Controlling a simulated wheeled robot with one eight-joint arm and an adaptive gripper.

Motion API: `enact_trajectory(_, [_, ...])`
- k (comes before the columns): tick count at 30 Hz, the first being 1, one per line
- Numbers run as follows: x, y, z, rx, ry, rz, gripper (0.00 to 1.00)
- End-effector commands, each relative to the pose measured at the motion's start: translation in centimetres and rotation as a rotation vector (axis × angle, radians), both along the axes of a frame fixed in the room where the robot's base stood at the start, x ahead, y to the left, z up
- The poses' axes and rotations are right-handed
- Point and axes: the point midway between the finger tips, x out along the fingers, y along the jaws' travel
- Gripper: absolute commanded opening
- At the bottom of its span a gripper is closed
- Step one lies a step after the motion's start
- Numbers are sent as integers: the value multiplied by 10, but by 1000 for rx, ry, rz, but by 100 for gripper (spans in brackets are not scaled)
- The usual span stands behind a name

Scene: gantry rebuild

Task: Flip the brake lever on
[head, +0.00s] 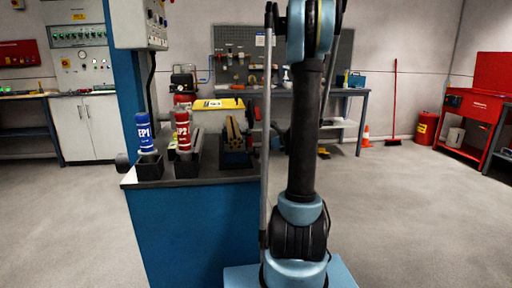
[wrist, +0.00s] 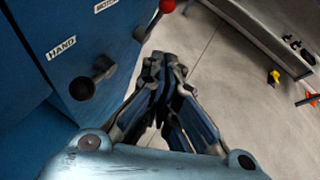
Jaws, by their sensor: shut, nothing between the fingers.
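In the wrist view my gripper (wrist: 164,62) is shut and empty, beside a blue cabinet face (wrist: 30,75). A lever with a red ball end (wrist: 167,6) sticks out near the top edge, just beyond the fingertips and apart from them. A black knob on a short stem (wrist: 84,87) stands out from the panel to the left of the fingers, below a white "HAND" label (wrist: 61,48). A second white label (wrist: 105,5) is partly cut off at the top. No readable label says brake, so I cannot tell which control is the brake lever. The head view does not clearly show my fingers.
A workbench (head: 345,92) stands at the back and a red cart (head: 470,118) at the right.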

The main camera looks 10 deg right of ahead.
Motion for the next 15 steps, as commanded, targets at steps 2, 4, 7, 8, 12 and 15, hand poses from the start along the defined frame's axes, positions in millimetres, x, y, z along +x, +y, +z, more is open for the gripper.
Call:
enact_trajectory(2, [1, 1, 0, 0, 0, 0, 0])
enact_trajectory(4, [3, 1, -1, 0, 0, 1, 0])
enact_trajectory(7, [9, 4, -5, -1, 0, 2, 0])
enact_trajectory(8, [12, 5, -6, -1, 0, 3, 0])
enact_trajectory(12, [25, 10, -14, 0, 0, 2, 0])
enact_trajectory(15, [36, 14, -20, 0, -1, 3, 0])
